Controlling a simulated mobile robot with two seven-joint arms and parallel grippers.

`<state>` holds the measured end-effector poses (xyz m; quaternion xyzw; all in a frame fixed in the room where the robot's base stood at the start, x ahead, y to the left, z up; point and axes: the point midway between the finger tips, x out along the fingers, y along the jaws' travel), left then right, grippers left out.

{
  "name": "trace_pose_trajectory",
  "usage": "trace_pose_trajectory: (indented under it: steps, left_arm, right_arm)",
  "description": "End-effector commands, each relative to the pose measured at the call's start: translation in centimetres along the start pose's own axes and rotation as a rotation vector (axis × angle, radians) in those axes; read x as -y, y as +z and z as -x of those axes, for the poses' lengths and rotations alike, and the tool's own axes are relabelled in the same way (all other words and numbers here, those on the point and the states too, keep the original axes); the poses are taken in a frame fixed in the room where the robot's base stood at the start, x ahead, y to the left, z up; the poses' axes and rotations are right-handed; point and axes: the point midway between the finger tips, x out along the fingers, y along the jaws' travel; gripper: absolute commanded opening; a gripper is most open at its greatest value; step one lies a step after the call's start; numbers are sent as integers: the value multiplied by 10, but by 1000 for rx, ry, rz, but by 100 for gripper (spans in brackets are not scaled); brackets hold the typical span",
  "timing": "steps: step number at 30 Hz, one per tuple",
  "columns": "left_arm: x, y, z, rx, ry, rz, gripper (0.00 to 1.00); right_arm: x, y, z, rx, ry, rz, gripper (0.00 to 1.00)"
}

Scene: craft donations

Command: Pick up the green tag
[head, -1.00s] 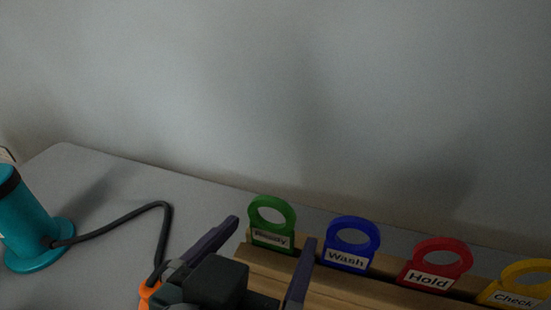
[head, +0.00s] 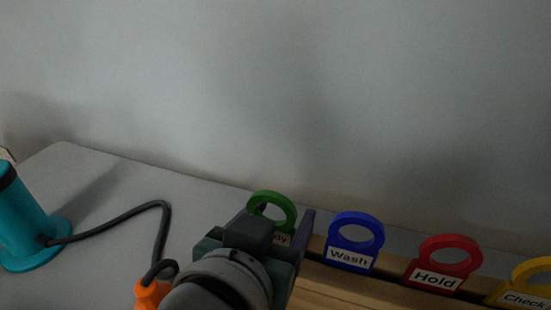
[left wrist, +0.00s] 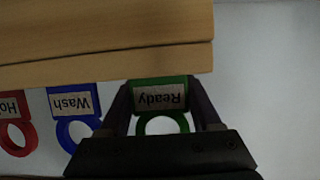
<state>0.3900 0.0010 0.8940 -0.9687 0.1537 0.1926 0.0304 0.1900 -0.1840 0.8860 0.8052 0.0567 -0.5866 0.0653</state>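The green tag (head: 272,195), a ring on a plate labelled "Ready", stands upright in the wooden rack at the left end of the tag row. In the left wrist view the green tag (left wrist: 160,97) appears upside down, between the two fingers. My left gripper (head: 276,212) is open around it, one finger on each side, and its body hides part of the tag in the head view. The left gripper's fingers (left wrist: 157,90) look close to the tag's edges; contact cannot be told. My right gripper is not in view.
The wooden rack (head: 335,285) also holds a blue "Wash" tag (head: 351,256), a red "Hold" tag (head: 438,279) and a yellow tag (head: 515,299). The blue tag is close beside my right-hand finger. A teal cylinder (head: 22,225) with a dark cable (head: 110,219) stands at left.

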Motion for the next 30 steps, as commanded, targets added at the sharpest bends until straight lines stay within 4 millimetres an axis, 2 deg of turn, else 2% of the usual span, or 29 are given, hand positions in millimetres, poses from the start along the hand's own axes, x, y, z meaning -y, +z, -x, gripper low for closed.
trace_pose_trajectory:
  steps: [2,12,23,26,30]
  left_arm:
    - [0,0,0,0,0,0,52]
    - [0,0,0,1,0,0,13]
    - [0,-6,2,0,0,0,12]
    - [0,-16,7,-2,-1,0,12]
    - [0,-42,17,-4,0,0,12]
  right_arm:
    - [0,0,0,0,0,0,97]
    - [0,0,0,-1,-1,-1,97]
    - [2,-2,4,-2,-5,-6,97]
    - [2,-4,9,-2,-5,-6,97]
    - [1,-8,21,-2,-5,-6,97]
